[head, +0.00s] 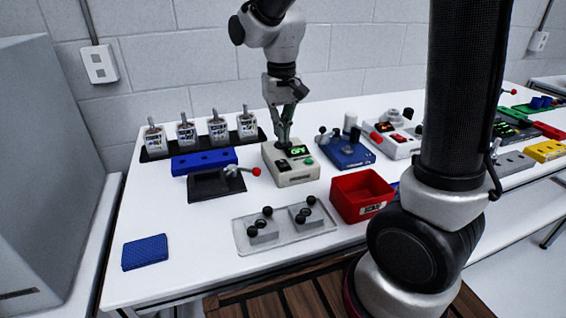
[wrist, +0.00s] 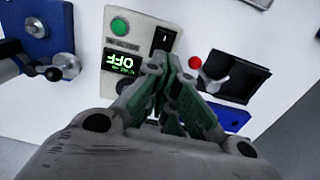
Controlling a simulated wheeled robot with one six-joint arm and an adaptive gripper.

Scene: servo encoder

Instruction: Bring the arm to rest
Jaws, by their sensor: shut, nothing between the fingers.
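My gripper (head: 284,143) is shut and empty. It points down over the back of a cream box (head: 291,172), with its fingertips on or just above it; I cannot tell if they touch. The box has a lit green display (head: 297,151), a green button (head: 309,161) and a black rocker switch (wrist: 163,40). In the wrist view my gripper's tips (wrist: 172,62) are close beside the switch, and the display (wrist: 121,64) shows upside-down green text that looks like OFF. My upper arm reaches out of the top of the head view.
A blue device (head: 346,153) and red bin (head: 362,194) stand right. The table's front left is mostly clear, except a blue pad (head: 145,252).

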